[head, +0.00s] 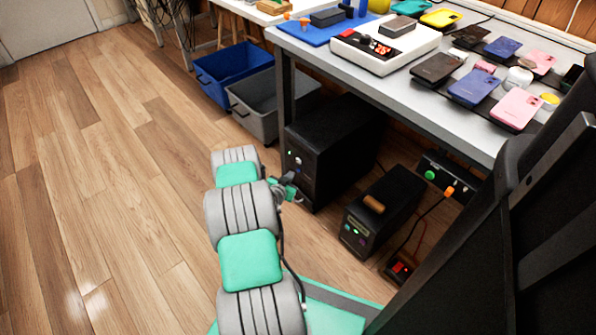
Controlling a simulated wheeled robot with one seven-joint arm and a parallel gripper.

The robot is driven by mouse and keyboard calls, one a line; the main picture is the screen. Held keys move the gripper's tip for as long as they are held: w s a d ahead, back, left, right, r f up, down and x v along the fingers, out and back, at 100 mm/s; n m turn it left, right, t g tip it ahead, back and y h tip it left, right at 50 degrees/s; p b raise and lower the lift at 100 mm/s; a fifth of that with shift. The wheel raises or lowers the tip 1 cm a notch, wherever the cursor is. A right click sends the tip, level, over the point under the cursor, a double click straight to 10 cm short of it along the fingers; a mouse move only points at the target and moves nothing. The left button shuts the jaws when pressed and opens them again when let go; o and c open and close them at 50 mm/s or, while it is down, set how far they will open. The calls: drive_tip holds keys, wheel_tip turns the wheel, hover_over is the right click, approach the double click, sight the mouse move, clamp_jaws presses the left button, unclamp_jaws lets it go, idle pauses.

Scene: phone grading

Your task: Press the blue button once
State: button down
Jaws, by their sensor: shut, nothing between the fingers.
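A black computer tower (325,150) stands on the floor under the table, with small round pale marks on its front; I cannot tell whether one is the blue button. A smaller black box (382,212) with a brown handle stands to its right, with small lit spots on its front, some green. My gripper (298,198) is small in the head view, shut and empty, low in front of the tower's front face. I cannot tell whether its tips touch the tower.
A grey table (460,122) above holds phones and a white device (385,46). Blue (230,72) and grey (262,102) bins stand left of the tower. A power strip (445,178) and a red-lit switch (399,268) lie at right. The wooden floor at left is clear.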

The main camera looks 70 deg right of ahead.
drive_tip(key=shift+s+d+b, duration=0.15)
drive_tip(key=shift+d+b, duration=0.15)
drive_tip(key=shift+d, duration=0.05)
drive_tip(key=shift+s+d, duration=0.2)
drive_tip(key=shift+d, duration=0.25)
idle(0.7)
drive_tip(key=shift+w+a+b, duration=0.3)
drive_tip(key=shift+w+a, duration=0.05)
drive_tip(key=shift+a, duration=0.45)
drive_tip(key=shift+a, duration=0.1)
drive_tip(key=shift+w+a, duration=0.4)
drive_tip(key=shift+a, duration=0.3)
drive_tip(key=shift+w+a, duration=0.35)
drive_tip(key=shift+a, duration=0.4)
drive_tip(key=shift+w+a, duration=0.4)
drive_tip(key=shift+a, duration=0.3)
